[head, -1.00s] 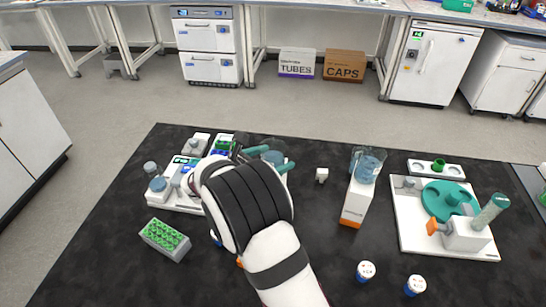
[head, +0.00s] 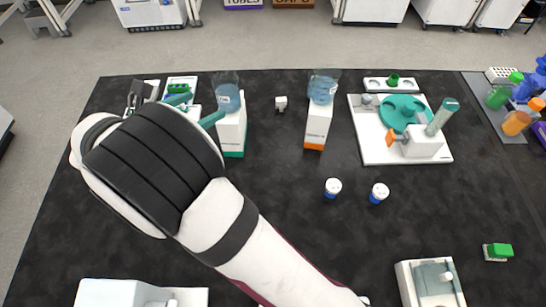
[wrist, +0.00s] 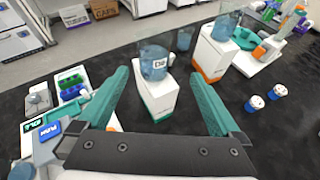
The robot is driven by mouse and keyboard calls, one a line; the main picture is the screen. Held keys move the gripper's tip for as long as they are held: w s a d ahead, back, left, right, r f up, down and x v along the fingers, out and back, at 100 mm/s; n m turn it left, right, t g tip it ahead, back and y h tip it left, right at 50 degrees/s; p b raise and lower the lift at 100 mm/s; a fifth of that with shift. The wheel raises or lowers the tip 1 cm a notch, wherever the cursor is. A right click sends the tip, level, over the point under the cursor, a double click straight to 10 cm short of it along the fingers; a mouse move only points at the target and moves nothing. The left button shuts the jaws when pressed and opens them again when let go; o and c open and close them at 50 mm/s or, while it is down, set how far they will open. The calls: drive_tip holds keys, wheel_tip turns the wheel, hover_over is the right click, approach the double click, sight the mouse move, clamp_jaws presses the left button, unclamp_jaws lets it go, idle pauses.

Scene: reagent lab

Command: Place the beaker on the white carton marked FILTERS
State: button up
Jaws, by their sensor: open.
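A clear beaker with blue liquid (head: 228,98) stands upright on a white carton with a green lower edge (head: 231,136). The wrist view shows this beaker (wrist: 154,65), with a white label, on its carton (wrist: 158,100). A second blue beaker (head: 322,88) stands on a white carton with an orange lower edge (head: 316,126); it is also in the wrist view (wrist: 227,25). I cannot read FILTERS on either carton. My gripper (head: 206,106) is open and empty, its teal fingers just left of the nearer beaker, which appears between and beyond the fingertips in the wrist view.
A white board with a teal disc (head: 403,108) stands right of the cartons. White devices (wrist: 45,140) are at left.

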drive_tip(key=s+d+r+m+g+y, duration=0.1)
drive_tip(key=s+d+m+g, duration=0.4)
drive_tip(key=s+d+m, duration=0.5)
drive_tip(key=s+d+r+m+g, duration=0.1)
drive_tip(key=s+d+m+g, duration=0.35)
drive_tip(key=d+m, duration=0.6)
drive_tip(key=s+f+m+g+y, duration=0.1)
drive_tip(key=s+f+m+y, duration=0.1)
drive_tip(key=s+m+y, duration=0.6)
drive_tip(key=s+m, duration=0.6)
drive_tip(key=shift+s+d+g, duration=0.15)
drive_tip(key=shift+g, duration=0.2)
